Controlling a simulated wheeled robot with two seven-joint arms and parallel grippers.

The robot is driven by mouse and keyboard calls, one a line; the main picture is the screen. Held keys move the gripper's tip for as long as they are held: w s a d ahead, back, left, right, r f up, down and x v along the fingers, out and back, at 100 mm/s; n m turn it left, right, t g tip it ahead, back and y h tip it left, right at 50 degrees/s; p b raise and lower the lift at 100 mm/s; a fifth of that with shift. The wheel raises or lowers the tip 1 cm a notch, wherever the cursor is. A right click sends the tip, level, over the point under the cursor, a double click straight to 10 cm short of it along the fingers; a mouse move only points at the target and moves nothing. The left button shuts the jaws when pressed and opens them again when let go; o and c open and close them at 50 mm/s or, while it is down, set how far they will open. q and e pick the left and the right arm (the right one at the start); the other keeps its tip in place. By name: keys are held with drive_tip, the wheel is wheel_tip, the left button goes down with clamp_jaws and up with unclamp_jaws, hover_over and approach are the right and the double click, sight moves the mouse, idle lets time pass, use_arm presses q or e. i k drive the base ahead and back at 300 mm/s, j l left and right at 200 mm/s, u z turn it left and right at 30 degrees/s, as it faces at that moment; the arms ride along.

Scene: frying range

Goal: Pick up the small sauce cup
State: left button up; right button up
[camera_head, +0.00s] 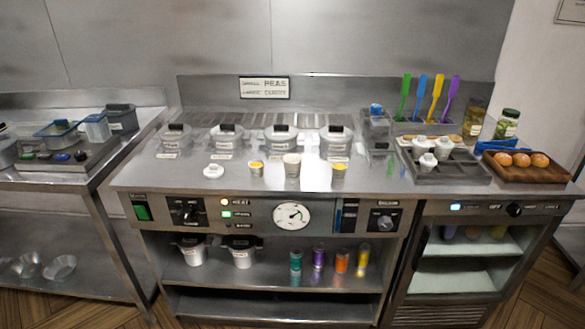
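Three cups stand in a row near the front edge of the steel counter. The left one (256,169) looks smallest and shows yellow at its top. The middle one (292,166) is taller and pale. The right one (339,172) also shows yellow at its top. A white lid-like piece (213,171) lies to their left. Which cup counts as the small sauce cup is not clear, though the left one looks smallest. Neither of my grippers is in view.
Several lidded pots (281,140) stand behind the cups. A dark tray (447,166) with white shakers and a wooden board (526,170) with buns are at right. A sign (264,88) hangs behind. The counter's front strip between cups and dark tray is mostly clear.

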sight(339, 171)
drive_tip(key=j+z, duration=0.1)
drive_tip(key=z, duration=0.4)
drive_tip(key=i+j+z, duration=0.1)
drive_tip(key=j+z, duration=0.2)
drive_tip(key=j, duration=0.2)
drive_tip(key=i+j+z, duration=0.1)
drive_tip(key=j+z, duration=0.15)
drive_tip(key=j, duration=0.25)
drive_tip(key=j+z, duration=0.2)
drive_tip(key=j, duration=1.7)
